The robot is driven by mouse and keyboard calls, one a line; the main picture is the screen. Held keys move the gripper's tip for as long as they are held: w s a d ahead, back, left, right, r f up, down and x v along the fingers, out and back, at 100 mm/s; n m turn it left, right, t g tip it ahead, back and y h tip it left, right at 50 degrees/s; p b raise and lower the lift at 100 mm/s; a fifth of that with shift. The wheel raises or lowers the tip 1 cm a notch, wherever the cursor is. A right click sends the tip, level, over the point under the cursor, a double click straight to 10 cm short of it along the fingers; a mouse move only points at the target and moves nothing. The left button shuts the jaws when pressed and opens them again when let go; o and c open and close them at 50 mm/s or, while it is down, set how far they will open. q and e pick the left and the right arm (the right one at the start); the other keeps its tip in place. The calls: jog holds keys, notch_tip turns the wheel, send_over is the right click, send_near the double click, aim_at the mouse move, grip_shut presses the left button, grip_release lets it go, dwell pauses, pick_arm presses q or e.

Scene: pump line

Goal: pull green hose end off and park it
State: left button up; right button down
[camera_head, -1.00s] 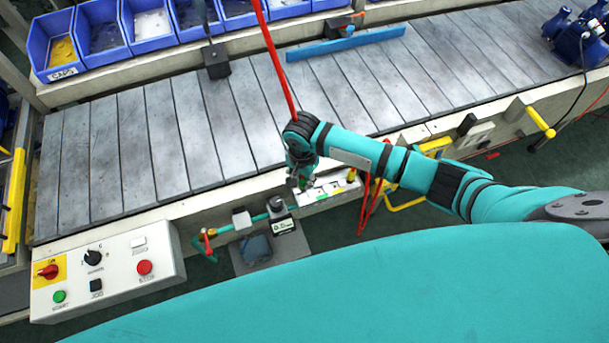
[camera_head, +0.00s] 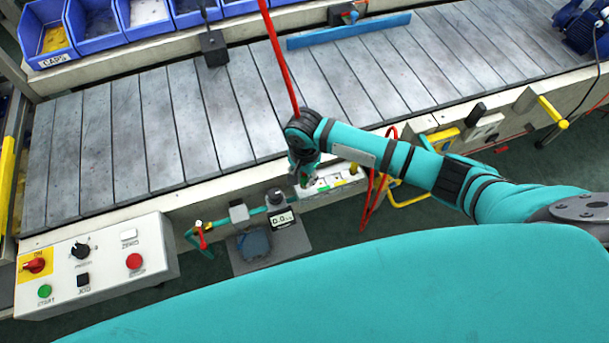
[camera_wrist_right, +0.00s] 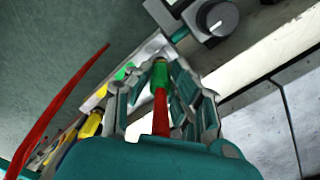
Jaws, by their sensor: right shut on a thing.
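My right gripper (camera_head: 303,180) is low at the front edge of the conveyor, beside a pale strip (camera_head: 345,183) with green and yellow marks. In the right wrist view the gripper (camera_wrist_right: 163,78) is closed around the green hose end (camera_wrist_right: 160,76). A red hose (camera_wrist_right: 160,112) runs from the green end back toward the palm. In the head view the red hose (camera_head: 281,60) rises from the wrist to the top edge. The hose end's tip is partly hidden by the fingers, and I cannot tell whether it is seated on a fitting. My left gripper is not in view.
A green pipe with a labelled dark unit (camera_head: 283,220) lies left of the gripper. A control box (camera_head: 95,265) stands at the lower left. Another red hose (camera_head: 372,205) hangs to the right. A yellow part (camera_wrist_right: 90,123) is near the fingers. The conveyor (camera_head: 200,130) is mostly clear.

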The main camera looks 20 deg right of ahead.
jog(key=shift+f, duration=0.4)
dwell(0.3)
jog(key=shift+p, duration=0.75)
jog(key=shift+f, duration=0.35)
dwell(1.3)
jog(key=c, duration=1.1)
grip_release()
jog(key=shift+o, duration=0.3)
jog(key=shift+r+p, duration=0.15)
jog(key=shift+p, duration=0.2)
notch_tip(320, 180, up, 7)
jog(key=p, duration=0.8)
